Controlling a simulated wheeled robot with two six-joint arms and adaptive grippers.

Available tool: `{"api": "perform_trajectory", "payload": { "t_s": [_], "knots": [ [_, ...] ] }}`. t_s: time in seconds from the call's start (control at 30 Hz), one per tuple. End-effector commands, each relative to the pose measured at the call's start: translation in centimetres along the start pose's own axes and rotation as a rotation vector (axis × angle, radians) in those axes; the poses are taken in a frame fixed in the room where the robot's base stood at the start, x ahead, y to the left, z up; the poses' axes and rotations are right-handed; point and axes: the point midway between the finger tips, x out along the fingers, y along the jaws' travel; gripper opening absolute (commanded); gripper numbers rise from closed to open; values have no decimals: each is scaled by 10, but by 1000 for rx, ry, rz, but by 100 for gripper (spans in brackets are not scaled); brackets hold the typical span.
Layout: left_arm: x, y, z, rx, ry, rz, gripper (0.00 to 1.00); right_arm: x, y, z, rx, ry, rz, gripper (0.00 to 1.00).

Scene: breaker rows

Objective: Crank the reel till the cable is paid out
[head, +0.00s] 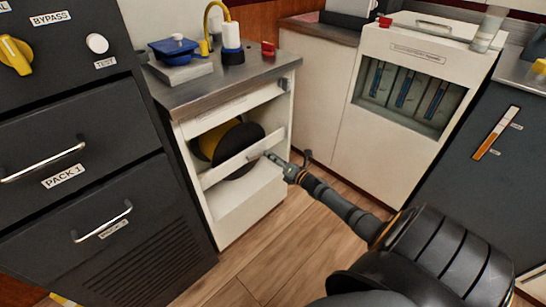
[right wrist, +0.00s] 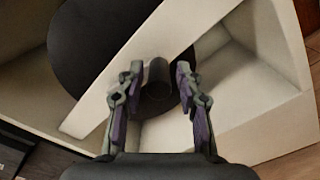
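The reel (head: 238,150) sits inside the open white cabinet, with a dark round flange and yellow cable (head: 213,139) wound behind it. A pale bar crosses in front of the flange. My right gripper (head: 276,160) is at the cabinet's open front, at the right end of this bar. In the right wrist view, the open fingers (right wrist: 157,85) stand on either side of a short dark cylindrical knob (right wrist: 157,75), with small gaps visible. The dark flange (right wrist: 95,40) shows behind the bar. The crank's arm cannot be made out. My left gripper is out of view.
The white cabinet (head: 250,213) has a metal top with a blue device (head: 173,47), a yellow cable loop and a small red block (head: 268,48). Dark drawers (head: 75,150) stand at left, a white unit (head: 385,140) at right. Wooden floor is clear between.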

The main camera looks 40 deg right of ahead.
Motion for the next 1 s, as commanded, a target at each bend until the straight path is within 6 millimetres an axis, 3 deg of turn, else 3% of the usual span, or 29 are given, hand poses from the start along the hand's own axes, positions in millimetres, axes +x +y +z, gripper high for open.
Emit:
{"api": "perform_trajectory", "payload": {
  "t_s": [0.37, 0.47, 0.8, 1.0],
  "knots": [
    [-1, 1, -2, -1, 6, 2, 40, -4, 0, 0, 0, 1, 0, 44],
    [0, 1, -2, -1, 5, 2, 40, -18, -1, -1, -2, 3, -1, 44],
    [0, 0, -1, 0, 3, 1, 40, -94, 0, -1, -1, 6, 0, 44],
    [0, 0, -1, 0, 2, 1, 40, -117, 0, 0, -1, 2, 0, 44]
  ]
}}
